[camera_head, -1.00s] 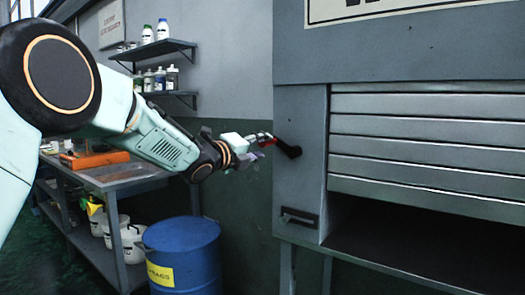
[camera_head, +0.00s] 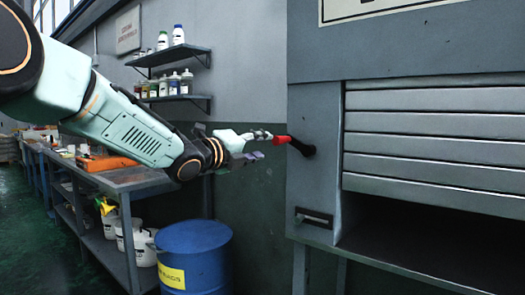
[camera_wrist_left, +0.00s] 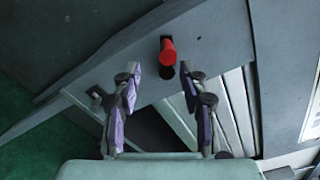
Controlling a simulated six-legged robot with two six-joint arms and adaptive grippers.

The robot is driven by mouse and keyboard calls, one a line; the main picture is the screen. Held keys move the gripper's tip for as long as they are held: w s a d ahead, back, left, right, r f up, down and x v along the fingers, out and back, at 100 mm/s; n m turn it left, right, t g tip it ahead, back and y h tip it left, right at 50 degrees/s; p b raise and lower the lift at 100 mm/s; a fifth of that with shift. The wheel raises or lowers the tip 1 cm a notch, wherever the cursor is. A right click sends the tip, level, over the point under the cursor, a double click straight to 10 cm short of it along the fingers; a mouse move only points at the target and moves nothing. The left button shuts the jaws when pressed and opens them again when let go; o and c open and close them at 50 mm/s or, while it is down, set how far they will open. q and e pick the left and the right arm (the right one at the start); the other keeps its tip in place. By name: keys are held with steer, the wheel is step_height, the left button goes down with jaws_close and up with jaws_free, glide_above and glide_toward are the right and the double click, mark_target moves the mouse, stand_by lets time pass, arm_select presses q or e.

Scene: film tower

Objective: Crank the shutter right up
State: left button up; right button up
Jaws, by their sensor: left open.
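The shutter (camera_head: 435,142) of grey slats is partly raised, with a dark opening beneath it. On the panel to its left is the crank, a short black arm (camera_head: 304,149) with a red handle (camera_head: 282,140) pointing toward my left gripper. My left gripper (camera_head: 266,135) is open and empty, just short of the handle's end. In the left wrist view the red handle (camera_wrist_left: 167,50) stands ahead, beyond and roughly between the spread fingertips (camera_wrist_left: 163,72). Any small gap to the handle is hard to judge. My right gripper is not in view.
A slotted bracket (camera_head: 313,217) sits low on the panel. A blue drum (camera_head: 195,255) stands below my left arm. A workbench (camera_head: 125,179) with an orange item is at the left, and wall shelves (camera_head: 170,54) hold bottles behind the arm.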

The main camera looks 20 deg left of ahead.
arm_select(q)
steer(key=shift+s+a, duration=0.1)
steer(key=shift+s, duration=0.3)
steer(key=shift+b, duration=0.3)
steer(key=shift+c, duration=0.5)
